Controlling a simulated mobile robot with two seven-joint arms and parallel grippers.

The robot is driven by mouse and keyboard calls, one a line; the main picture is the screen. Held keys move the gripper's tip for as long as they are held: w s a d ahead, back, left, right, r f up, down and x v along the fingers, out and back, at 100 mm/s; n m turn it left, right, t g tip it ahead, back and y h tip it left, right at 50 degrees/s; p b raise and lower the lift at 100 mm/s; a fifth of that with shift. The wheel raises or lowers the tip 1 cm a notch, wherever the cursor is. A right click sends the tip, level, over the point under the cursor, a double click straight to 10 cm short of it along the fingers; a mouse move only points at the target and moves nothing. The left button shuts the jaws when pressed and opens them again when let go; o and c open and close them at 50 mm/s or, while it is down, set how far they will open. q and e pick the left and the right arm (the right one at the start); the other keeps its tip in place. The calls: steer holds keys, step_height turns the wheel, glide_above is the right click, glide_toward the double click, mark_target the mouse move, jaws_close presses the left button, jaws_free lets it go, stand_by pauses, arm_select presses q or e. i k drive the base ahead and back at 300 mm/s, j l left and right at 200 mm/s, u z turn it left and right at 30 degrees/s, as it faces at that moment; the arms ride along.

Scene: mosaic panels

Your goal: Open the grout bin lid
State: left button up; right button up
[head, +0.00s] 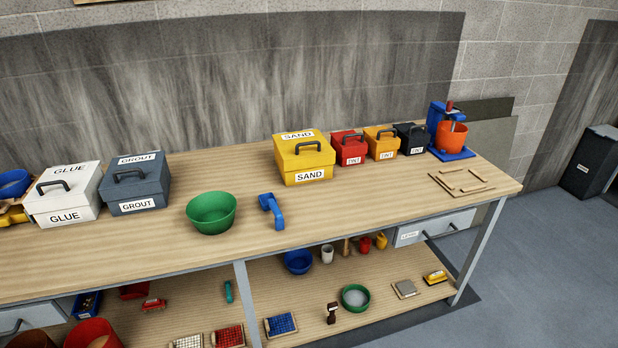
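The grout bin (136,195) is a dark grey box labelled GROUT, standing on the workbench at the left. Its grey lid (143,163) is closed on top and carries a second GROUT label and a dark handle (129,175) toward the front. Neither of my grippers is in the head view.
A white GLUE bin (65,205) stands close on the grout bin's left. A green bowl (211,211) and a blue tool (271,209) lie to its right. A yellow SAND bin (304,160) stands farther right, beside smaller TINT bins. Bare wooden bench top (120,254) lies in front.

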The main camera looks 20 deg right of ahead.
mark_target(142, 174)
steer(key=i+u, duration=0.15)
steer(key=i, duration=0.3)
steer(key=i+l+u, duration=0.15)
steer(key=i, duration=0.25)
steer(key=i+l+u, duration=0.15)
steer(key=i, duration=0.3)
steer(key=u, duration=1.2)
